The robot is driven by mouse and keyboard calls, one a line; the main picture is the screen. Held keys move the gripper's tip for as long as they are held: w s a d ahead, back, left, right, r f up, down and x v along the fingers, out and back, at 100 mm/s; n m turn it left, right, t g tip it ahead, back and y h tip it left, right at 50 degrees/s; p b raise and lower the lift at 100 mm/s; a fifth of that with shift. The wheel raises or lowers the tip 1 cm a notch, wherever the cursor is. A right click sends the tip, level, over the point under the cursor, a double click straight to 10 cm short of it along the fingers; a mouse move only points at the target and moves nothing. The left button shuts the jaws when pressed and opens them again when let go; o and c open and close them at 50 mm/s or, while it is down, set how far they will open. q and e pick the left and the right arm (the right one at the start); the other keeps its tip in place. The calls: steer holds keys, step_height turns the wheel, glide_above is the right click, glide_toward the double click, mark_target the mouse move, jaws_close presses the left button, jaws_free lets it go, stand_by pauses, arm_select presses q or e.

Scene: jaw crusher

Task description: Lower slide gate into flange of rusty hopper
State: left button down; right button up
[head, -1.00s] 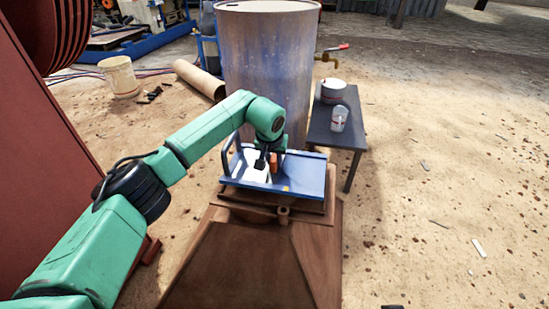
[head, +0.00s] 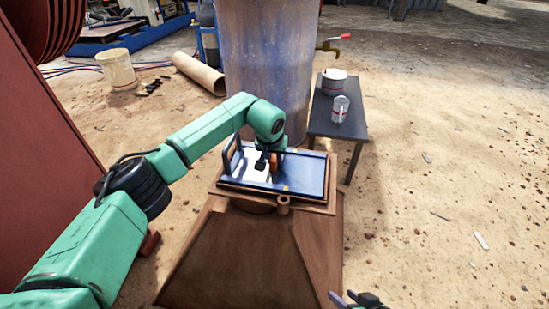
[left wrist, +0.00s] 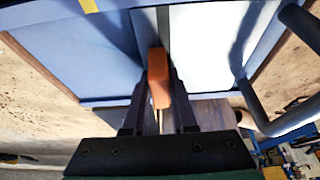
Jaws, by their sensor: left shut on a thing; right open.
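The slide gate (head: 306,173) is a blue tray-like frame with a white plate and a dark loop handle on its left. It lies about level at the flange (head: 321,205) on top of the rusty hopper (head: 235,255), with flange rim showing around it. Whether it is fully seated is unclear. My left gripper (head: 268,164) is shut on the gate's orange grip block (left wrist: 159,78), seen between the fingers in the left wrist view. The blue gate panel (left wrist: 75,55) also fills much of that view. My right gripper (head: 357,299) is open and empty at the bottom edge.
A large worn drum (head: 268,70) stands just behind the hopper. A red machine wall (head: 45,150) is at left. Sandy ground at right is mostly clear.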

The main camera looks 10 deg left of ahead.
arm_select(q)
steer(key=shift+f, duration=0.1)
arm_select(e)
steer(key=shift+w+a+f, duration=0.1)
steer(key=shift+a+f, duration=0.05)
steer(key=shift+a, duration=0.2)
